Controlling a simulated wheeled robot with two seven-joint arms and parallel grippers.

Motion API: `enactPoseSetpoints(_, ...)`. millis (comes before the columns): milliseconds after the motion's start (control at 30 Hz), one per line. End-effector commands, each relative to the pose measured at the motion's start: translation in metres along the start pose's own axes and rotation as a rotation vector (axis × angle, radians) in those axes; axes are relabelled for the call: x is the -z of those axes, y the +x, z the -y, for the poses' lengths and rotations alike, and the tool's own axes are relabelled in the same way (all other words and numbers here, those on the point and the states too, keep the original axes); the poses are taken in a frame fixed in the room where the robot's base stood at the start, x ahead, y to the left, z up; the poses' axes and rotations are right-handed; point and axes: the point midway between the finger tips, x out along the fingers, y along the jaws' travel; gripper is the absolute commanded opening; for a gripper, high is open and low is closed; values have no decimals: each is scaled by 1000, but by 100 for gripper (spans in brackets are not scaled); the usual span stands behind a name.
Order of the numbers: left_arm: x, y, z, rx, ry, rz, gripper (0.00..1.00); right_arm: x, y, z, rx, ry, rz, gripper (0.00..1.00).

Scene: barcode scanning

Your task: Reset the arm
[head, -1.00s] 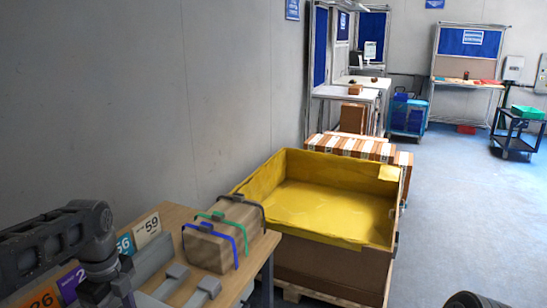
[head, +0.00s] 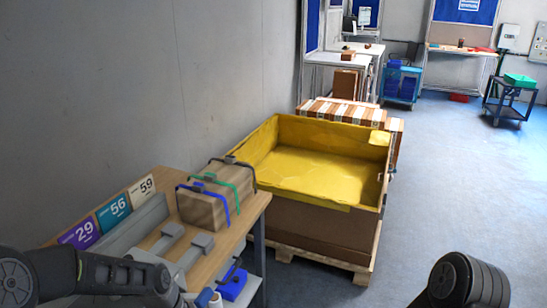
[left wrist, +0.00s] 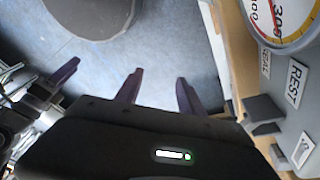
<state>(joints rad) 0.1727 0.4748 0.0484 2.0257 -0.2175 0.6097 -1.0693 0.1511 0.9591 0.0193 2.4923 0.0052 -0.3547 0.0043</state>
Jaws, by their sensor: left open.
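My left arm (head: 90,274) comes in at the lower left of the head view, low beside the table, and its gripper is not visible there. In the left wrist view my left gripper (left wrist: 158,90) is open, with two dark purple fingers apart and nothing between them, above blue floor. A dark, rounded part of my right arm (head: 467,281) shows at the lower right of the head view. Metal parts with a purple finger-like tip, perhaps my right gripper (left wrist: 62,73), show at the left edge of the wrist view; their opening is unclear.
A wooden table (head: 143,240) holds a tan box with coloured straps (head: 202,211) and number cards (head: 113,211). A yellow-lined crate (head: 265,140) stands beyond it. A dial scale (left wrist: 285,20) is close at the right of the wrist view. Floor (head: 440,190) is clear at right.

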Motion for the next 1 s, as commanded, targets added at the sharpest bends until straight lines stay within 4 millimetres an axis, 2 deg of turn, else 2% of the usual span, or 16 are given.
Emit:
enactPoseSetpoints(33,3,37,-26,-36,-117,-19,46,0,0,0,0,0,0,61)
enactPoseSetpoints(100,8,83,-62,-64,-338,-51,46,0,0,0,0,0,0,61)
enactPoseSetpoints(200,6,134,-118,-97,-665,-74,46,0,0,0,0,0,0,61)
enactPoseSetpoints(300,-4,164,-165,-111,-951,-74,46,0,0,0,0,0,0,61)
enactPoseSetpoints(400,-14,177,-196,-110,-1147,-68,46,0,0,0,0,0,0,61)
enactPoseSetpoints(533,-20,182,-210,-102,-1258,-69,46,0,0,0,0,0,0,61)
enactPoseSetpoints(1000,-20,182,-210,-100,-1268,-73,46,0,0,0,0,0,0,61)
